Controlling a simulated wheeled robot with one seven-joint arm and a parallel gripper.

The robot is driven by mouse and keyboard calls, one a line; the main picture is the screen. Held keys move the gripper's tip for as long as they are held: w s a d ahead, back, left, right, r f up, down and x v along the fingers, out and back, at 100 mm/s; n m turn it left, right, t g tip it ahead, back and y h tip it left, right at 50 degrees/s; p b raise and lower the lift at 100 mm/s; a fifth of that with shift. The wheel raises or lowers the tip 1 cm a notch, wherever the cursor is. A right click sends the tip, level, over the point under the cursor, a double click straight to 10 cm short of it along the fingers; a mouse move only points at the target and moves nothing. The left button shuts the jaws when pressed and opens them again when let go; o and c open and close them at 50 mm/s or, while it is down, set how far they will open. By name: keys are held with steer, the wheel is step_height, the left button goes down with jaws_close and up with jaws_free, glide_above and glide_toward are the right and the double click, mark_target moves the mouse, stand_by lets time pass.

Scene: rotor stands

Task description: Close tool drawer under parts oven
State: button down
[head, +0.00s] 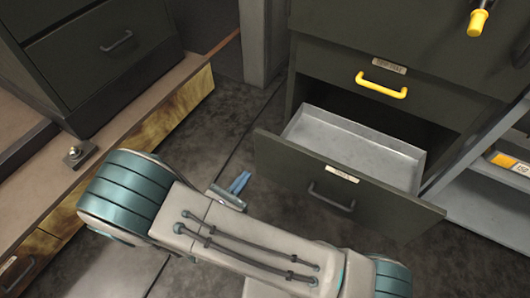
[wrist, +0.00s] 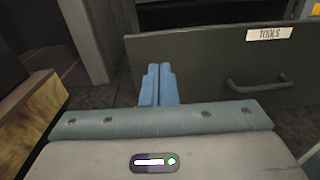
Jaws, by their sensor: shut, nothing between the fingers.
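The tool drawer (head: 345,190) is the low dark drawer and stands pulled out, with its empty grey metal inside showing. Its front also shows in the wrist view (wrist: 200,72), with a white "TOOLS" label (wrist: 270,33) and a dark bar handle (wrist: 256,84). The dark cabinet (head: 300,88) above it has a shut drawer with a yellow handle (head: 381,85). My gripper (head: 240,182) has blue fingers, shut and empty. It is left of the drawer front's left end in the head view. In the wrist view the fingertips (wrist: 158,70) overlap the front's lower left; I cannot tell whether they touch.
A dark drawer unit (head: 95,45) stands on a wooden-edged platform (head: 185,95) at the left. Open shelves (head: 490,190) are at the right. A grey post (head: 263,45) stands left of the cabinet. Dark floor (head: 225,125) is clear between the platform and drawer.

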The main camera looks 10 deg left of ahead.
steer(key=b, duration=0.3)
glide_toward(270, 140)
steer(key=shift+n, duration=0.3)
steer(key=x, duration=0.6)
steer(key=shift+w+d+r, duration=0.1)
steer(key=shift+w+d, duration=0.15)
steer(key=shift+w, duration=0.1)
steer(key=shift+w, duration=0.15)
